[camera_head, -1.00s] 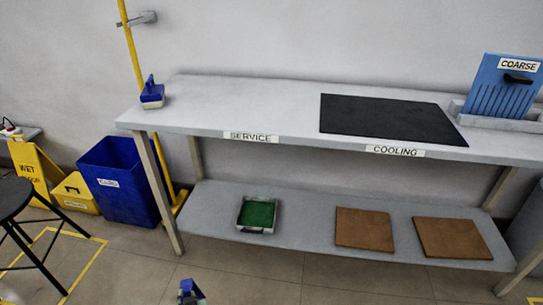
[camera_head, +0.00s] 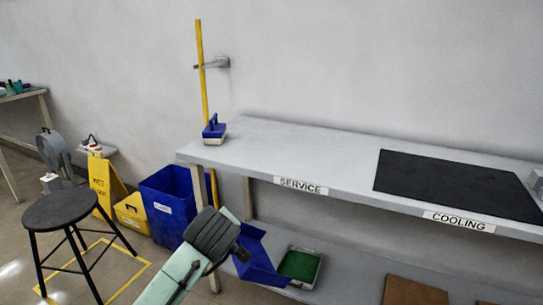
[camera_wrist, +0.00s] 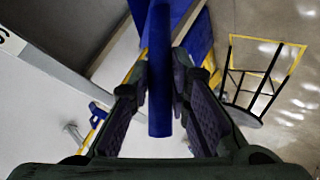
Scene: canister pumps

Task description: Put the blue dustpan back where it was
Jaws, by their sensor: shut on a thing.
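The blue dustpan (camera_head: 262,262) is in the head view, tilted, in front of the left end of the bench's lower shelf. My gripper (camera_head: 240,253) is at its left side. In the wrist view my gripper (camera_wrist: 162,100) is shut on its blue handle (camera_wrist: 160,65), which stands upright in the picture between the two dark fingers. In the head view my arm hides part of the bench leg and the shelf's left end.
A green-lined tray (camera_head: 300,266) sits on the lower shelf. A blue bin (camera_head: 168,208), yellow wet-floor sign (camera_head: 105,185) and black stool (camera_head: 60,210) stand to the left.

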